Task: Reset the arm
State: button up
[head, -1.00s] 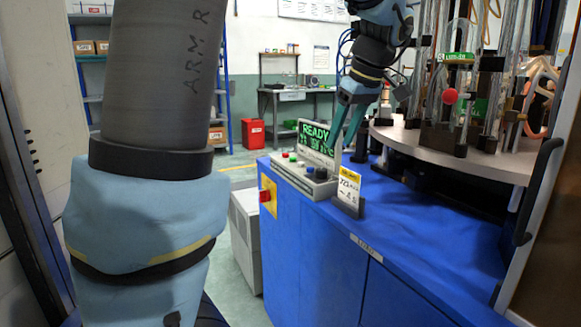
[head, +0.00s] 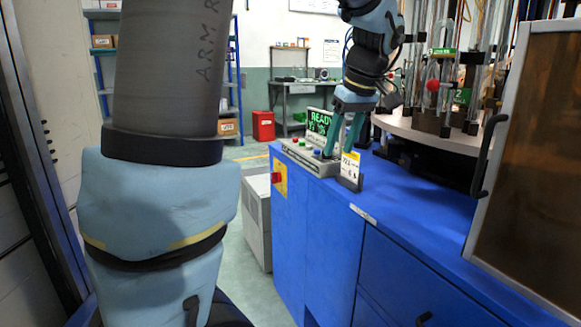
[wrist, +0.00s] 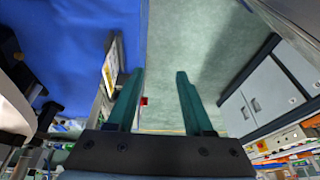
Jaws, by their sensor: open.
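My gripper (head: 343,136) shows in the head view over the control panel, with its teal fingers pointing down. In the wrist view my gripper (wrist: 160,90) has its two fingers well apart, with nothing between them but the floor beyond. The control panel (head: 308,158), with small buttons and a green READY display (head: 320,122), sits at the corner of the blue cabinet (head: 415,215). The fingers hide part of the display. In the head view I cannot tell whether the fingertips touch the panel.
A yellow-and-white sign (head: 350,168) stands close beside the fingers. The round platform (head: 440,135) with glass tubes is to the right. A brown-paned door (head: 530,165) stands at the right edge. A red switch (head: 277,178) is on the cabinet's side.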

jog(key=s+a+f+m+g+h, duration=0.1)
jog(key=s+a+f+m, duration=0.3)
jog(key=a+f, duration=0.5)
jog(key=s+a+f+m+g+h, duration=0.1)
jog(key=s+a+f+m, duration=0.1)
jog(key=s+a+f, duration=0.45)
notch_tip(320, 180, up, 15)
jog(key=a+p, duration=0.2)
jog(key=p, duration=1.4)
jog(key=shift+w+f+m, duration=0.15)
jog(key=shift+w+m, duration=0.15)
jog(key=shift+m, duration=0.1)
